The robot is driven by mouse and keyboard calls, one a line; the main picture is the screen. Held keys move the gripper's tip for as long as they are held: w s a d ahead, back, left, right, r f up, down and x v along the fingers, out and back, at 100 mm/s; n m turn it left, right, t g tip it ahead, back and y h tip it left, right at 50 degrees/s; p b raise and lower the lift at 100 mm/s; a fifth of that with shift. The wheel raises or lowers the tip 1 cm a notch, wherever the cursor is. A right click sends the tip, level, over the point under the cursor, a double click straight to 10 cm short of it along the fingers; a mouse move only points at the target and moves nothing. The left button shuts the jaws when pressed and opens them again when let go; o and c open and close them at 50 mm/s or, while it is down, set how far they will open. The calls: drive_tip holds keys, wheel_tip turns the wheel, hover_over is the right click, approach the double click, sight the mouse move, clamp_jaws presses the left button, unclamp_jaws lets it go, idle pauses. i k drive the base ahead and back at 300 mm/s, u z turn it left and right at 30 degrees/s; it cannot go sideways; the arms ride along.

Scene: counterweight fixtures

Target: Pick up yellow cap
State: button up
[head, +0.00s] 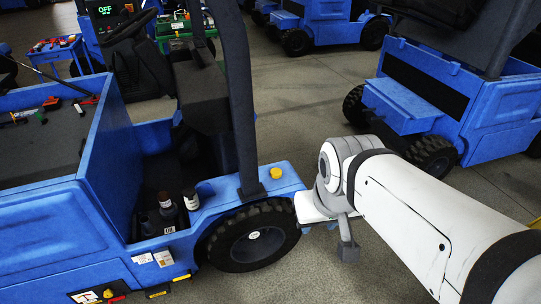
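The yellow cap (276,172) is small and round. It sits on top of the blue fender (262,183) of the near blue vehicle, just right of its black upright post. My white arm comes in from the lower right. Its end, with my gripper (345,243), is to the right of the cap and apart from it, beside the fender and front wheel. The fingers are mostly hidden behind the arm, so I cannot see whether they are open or hold anything.
The black post (241,110) rises close left of the cap. Dark bottles (178,206) stand in the vehicle's footwell. The black wheel (253,236) is below the fender. Another blue vehicle (450,100) stands at right. Grey floor (300,110) between the vehicles is clear.

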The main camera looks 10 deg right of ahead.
sight(276, 174)
drive_tip(key=z, duration=0.1)
drive_tip(key=k, duration=0.45)
drive_tip(key=z, duration=0.1)
drive_tip(key=i, duration=2.2)
drive_tip(key=u, duration=0.6)
